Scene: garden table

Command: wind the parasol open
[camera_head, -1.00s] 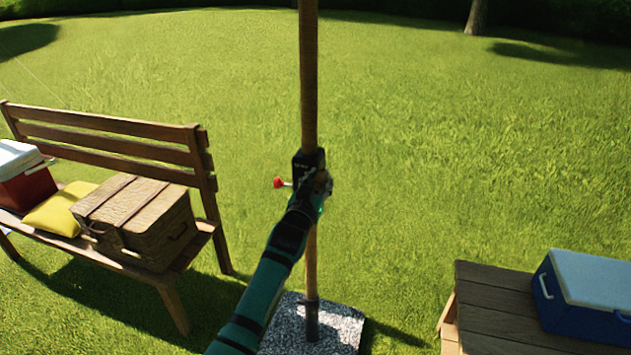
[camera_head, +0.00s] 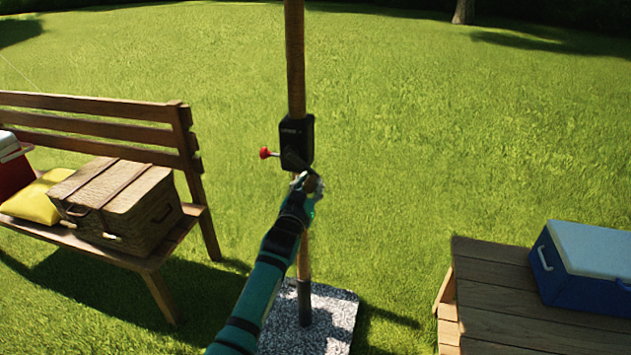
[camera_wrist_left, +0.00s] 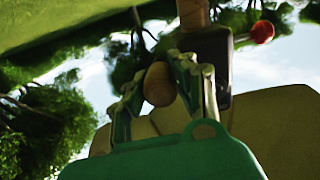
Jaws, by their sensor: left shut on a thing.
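The parasol pole (camera_head: 295,60) stands upright, its top out of the head view. A black crank box (camera_head: 297,138) is fixed on it, with a red knob (camera_head: 265,153) sticking out on its left; the red knob also shows in the left wrist view (camera_wrist_left: 262,31). A dark crank arm (camera_head: 292,161) runs down from the box. My left gripper (camera_head: 307,182) is just below the box, in front of the pole. In the left wrist view its fingers are closed around a round brown handle (camera_wrist_left: 158,84). My right gripper is not in view.
The pole stands in a speckled stone base (camera_head: 335,315). A bench (camera_head: 95,134) at left bears a wicker hamper (camera_head: 120,205), a yellow cushion (camera_head: 30,200) and a red cooler (camera_head: 12,170). A wooden table (camera_head: 490,300) at right bears a blue cooler (camera_head: 575,285). Grass around the pole is clear.

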